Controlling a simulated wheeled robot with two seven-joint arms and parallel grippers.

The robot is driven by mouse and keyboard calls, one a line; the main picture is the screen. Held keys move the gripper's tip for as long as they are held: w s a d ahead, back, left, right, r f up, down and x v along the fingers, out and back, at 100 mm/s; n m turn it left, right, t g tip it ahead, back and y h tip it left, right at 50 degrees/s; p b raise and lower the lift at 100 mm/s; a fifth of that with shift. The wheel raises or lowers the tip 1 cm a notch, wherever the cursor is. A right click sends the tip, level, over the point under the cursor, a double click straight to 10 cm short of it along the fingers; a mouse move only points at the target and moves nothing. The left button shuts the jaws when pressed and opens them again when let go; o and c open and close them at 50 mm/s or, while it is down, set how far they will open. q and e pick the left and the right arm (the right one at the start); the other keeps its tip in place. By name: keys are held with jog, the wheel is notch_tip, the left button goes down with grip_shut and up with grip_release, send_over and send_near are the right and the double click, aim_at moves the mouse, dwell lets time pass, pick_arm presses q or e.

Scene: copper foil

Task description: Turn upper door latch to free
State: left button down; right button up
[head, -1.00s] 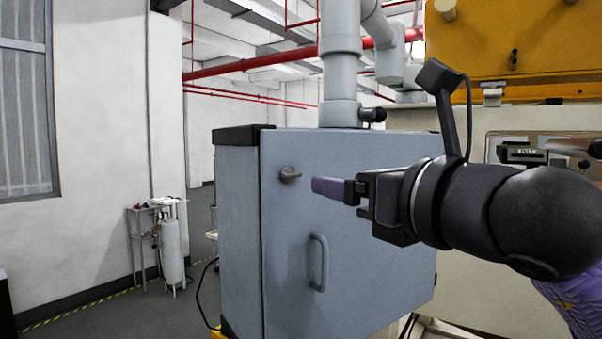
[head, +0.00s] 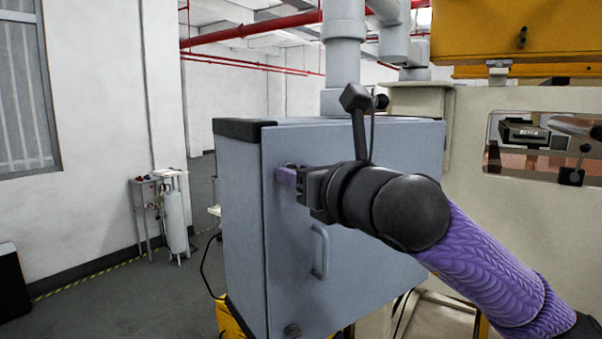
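The grey cabinet door (head: 380,150) is shut. My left gripper is not in view.
A door handle (head: 319,252) is below my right gripper, and a lower latch (head: 292,331) is near the door's bottom edge. A grey pipe (head: 343,60) rises behind the cabinet. A small stand with a cylinder (head: 174,220) is at left, with open floor around it.

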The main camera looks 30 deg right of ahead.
grip_shut()
jog(key=n+b, duration=0.4)
jog(key=n, duration=1.3)
jog(key=shift+n, duration=0.4)
dwell(0.5)
jog(key=o, duration=0.8)
grip_release()
